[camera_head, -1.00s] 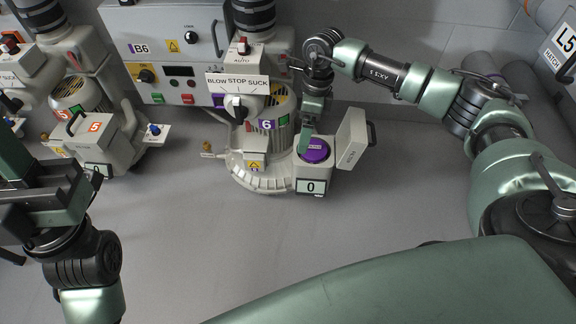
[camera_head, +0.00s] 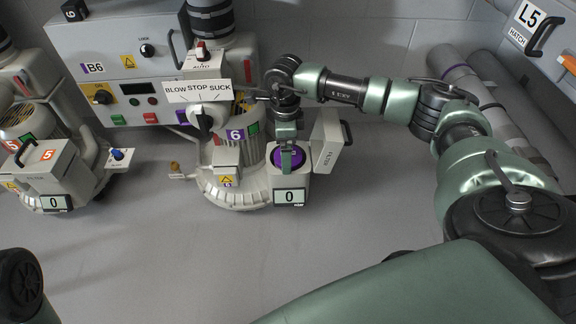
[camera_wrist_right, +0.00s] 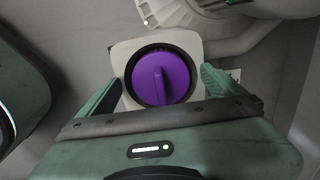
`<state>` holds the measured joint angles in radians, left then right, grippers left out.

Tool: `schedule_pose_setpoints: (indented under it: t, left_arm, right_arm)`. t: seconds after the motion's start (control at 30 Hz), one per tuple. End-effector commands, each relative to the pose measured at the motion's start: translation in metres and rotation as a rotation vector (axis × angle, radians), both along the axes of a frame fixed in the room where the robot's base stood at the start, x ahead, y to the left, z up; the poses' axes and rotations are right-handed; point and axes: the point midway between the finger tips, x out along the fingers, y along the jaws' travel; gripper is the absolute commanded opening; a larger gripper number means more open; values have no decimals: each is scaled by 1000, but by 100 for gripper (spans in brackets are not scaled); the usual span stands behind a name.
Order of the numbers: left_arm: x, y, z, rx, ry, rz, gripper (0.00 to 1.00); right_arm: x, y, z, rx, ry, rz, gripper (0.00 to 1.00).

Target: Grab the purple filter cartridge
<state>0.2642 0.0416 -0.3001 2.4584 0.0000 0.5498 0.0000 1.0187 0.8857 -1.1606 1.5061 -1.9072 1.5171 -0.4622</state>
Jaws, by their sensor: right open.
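The purple filter cartridge (camera_head: 276,157) sits in the open filter box of blower 6 (camera_head: 236,170). Its round top with a raised grip bar shows in the right wrist view (camera_wrist_right: 178,72). My right gripper (camera_head: 291,160) is over the box and hides part of the cartridge in the head view. In the right wrist view its two fingers (camera_wrist_right: 160,86) are spread, one on each side of the cartridge, and hold nothing. Whether the fingertips touch the box cannot be told. My left gripper is out of view; only a dark piece of my left arm shows at the lower left.
The box's hatch (camera_head: 328,142) stands open to its right. A "0" display (camera_head: 289,197) is on the box front. Control panel B6 (camera_head: 125,75) is behind, and blower 5 (camera_head: 45,170) stands left. The floor in front is clear.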

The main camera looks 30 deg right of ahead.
Motion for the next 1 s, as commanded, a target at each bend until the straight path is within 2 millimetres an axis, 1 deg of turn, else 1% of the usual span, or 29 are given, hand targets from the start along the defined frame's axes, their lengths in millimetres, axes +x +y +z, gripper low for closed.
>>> schedule_pose_setpoints:
  t: [0.07, 0.1, 0.17, 0.2, 0.27, 0.3, 0.37, 0.4, 0.43, 0.67, 0.77, 0.87, 1.0]
  left_arm:
    - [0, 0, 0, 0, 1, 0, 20]
    - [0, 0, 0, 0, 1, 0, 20]
    - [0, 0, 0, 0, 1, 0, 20]
    - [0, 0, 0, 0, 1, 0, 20]
    - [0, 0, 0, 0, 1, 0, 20]
    - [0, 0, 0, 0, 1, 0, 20]
    - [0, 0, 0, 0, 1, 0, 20]
    - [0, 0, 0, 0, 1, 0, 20]
    - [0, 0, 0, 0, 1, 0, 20]
    - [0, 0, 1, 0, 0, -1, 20]
    - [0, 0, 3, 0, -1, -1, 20]
    - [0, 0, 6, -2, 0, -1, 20]
    - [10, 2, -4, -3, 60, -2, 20]
  right_arm:
    - [0, 0, 0, 0, 0, 0, 97]
    - [0, 0, 1, 0, 0, 0, 91]
    - [0, 0, 1, 0, 0, 0, 74]
    - [0, 0, 1, 0, 0, 0, 63]
    - [0, 0, 1, 1, 0, 0, 47]
    - [0, 0, 1, 1, 0, 0, 35]
    - [0, 0, 1, 1, 0, 0, 19]
    - [0, 0, 1, 1, 0, 0, 8]
    - [0, 0, 1, 1, 0, 0, 0]
    - [0, 0, 2, 2, -1, 0, 0]
    - [0, 0, 6, 2, -1, 0, 0]
    - [1, 0, 15, 1, -2, 0, 0]
    - [1, 1, 36, 2, -3, 1, 0]
